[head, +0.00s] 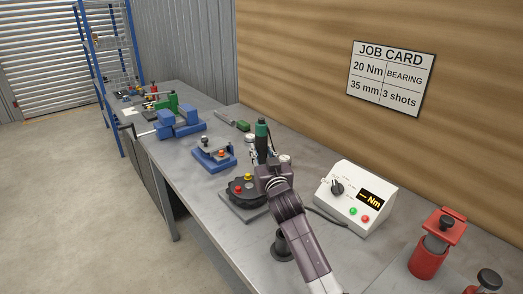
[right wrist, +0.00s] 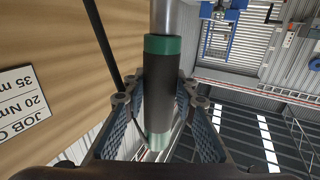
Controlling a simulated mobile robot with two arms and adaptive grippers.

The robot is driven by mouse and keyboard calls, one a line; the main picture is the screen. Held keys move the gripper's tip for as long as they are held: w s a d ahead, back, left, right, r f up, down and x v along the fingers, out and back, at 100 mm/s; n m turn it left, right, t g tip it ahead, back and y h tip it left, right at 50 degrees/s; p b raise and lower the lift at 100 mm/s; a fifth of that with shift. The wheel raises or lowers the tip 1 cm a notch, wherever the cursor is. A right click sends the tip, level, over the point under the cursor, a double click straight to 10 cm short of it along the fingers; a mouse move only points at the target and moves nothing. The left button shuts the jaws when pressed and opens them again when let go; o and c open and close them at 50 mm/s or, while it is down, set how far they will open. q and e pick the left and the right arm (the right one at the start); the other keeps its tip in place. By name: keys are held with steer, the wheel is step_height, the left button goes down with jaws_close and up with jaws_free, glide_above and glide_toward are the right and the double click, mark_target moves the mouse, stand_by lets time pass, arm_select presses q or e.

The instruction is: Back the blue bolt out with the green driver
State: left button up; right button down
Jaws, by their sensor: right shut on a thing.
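The green driver (head: 262,137) is black with a green top and stands upright at the back of the bench. My right gripper (head: 267,160) is around its body. In the right wrist view the driver's dark body with green bands (right wrist: 158,95) lies between both finger pads of my right gripper (right wrist: 157,88), which is shut on it. A dark round fixture (head: 259,199) with a yellow bolt (head: 249,176) and a red bolt (head: 237,190) sits just left of the gripper. I cannot make out a blue bolt; the gripper and arm hide part of the fixture. My left gripper is out of view.
A white torque box (head: 345,208) stands right of my arm, and a red tool (head: 428,258) is farther right. A blue fixture (head: 222,166) and a blue vice (head: 185,132) lie left. A job card (head: 391,78) hangs on the wood wall. Bare bench lies along the front edge.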

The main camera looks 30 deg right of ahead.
mark_target(263, 133)
steer(key=shift+f+p, duration=0.3)
steer(key=shift+p, duration=0.2)
stand_by(0.8)
steer(key=shift+r, duration=0.15)
stand_by(1.8)
steer(key=shift+r, duration=0.1)
stand_by(3.0)
step_height(263, 133, up, 3)
steer(key=p, duration=0.2)
steer(key=shift+w+p, duration=0.1)
steer(key=shift+p, duration=0.2)
step_height(263, 133, up, 4)
steer(key=p, duration=0.4)
steer(key=shift+r, duration=0.2)
steer(key=shift+f, duration=0.1)
